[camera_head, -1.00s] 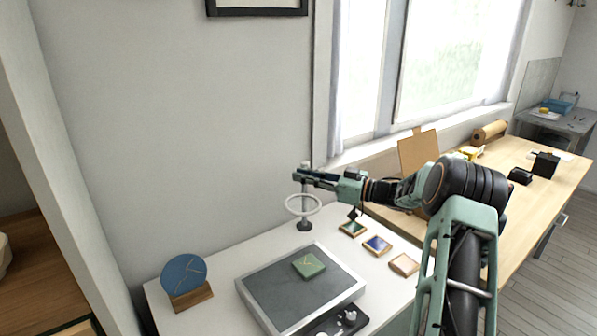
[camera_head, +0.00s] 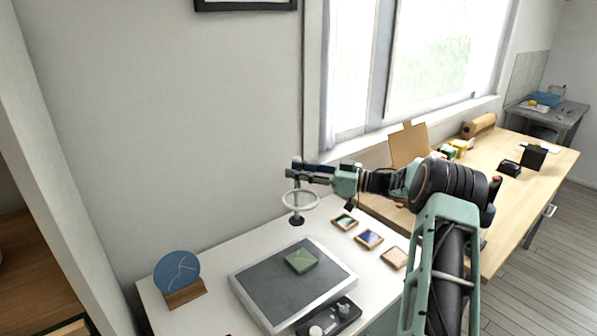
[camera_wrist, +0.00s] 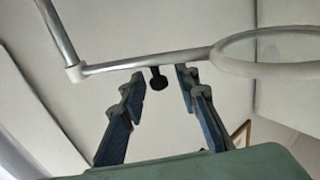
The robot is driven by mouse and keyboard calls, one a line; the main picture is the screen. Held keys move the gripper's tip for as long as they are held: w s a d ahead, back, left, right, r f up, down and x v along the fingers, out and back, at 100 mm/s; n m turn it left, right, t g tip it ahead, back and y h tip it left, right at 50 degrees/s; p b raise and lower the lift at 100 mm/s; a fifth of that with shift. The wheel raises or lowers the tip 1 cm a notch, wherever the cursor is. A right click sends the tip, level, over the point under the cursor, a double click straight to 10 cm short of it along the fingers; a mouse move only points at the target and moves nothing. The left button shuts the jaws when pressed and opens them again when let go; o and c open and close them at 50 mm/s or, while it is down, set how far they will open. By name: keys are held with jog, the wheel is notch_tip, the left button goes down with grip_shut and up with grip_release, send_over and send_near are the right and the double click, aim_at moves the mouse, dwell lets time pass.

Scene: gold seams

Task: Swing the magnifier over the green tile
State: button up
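The magnifier (camera_head: 315,201) has a pale ring on a dark-footed stand at the back of the white table. In the wrist view its ring (camera_wrist: 222,62) is at upper right, joined to a metal bar with a dark knob below. My gripper (camera_head: 293,167) is at the top of the magnifier, above the ring. In the wrist view my gripper (camera_wrist: 160,82) is open, its two blue fingers apart with the knob appearing between the tips; contact cannot be told. The green tile (camera_head: 300,261) with a gold seam lies on the grey pad (camera_head: 268,286), in front of the stand.
Framed tiles, teal (camera_head: 344,222), blue (camera_head: 369,239) and beige (camera_head: 395,258), lie right of the pad. A blue disc (camera_head: 177,271) on a wooden stand is at left. A black control box (camera_head: 331,317) is at the pad's front. The wall is close behind.

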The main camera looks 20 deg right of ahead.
jog(key=v, duration=1.2)
dwell(0.4)
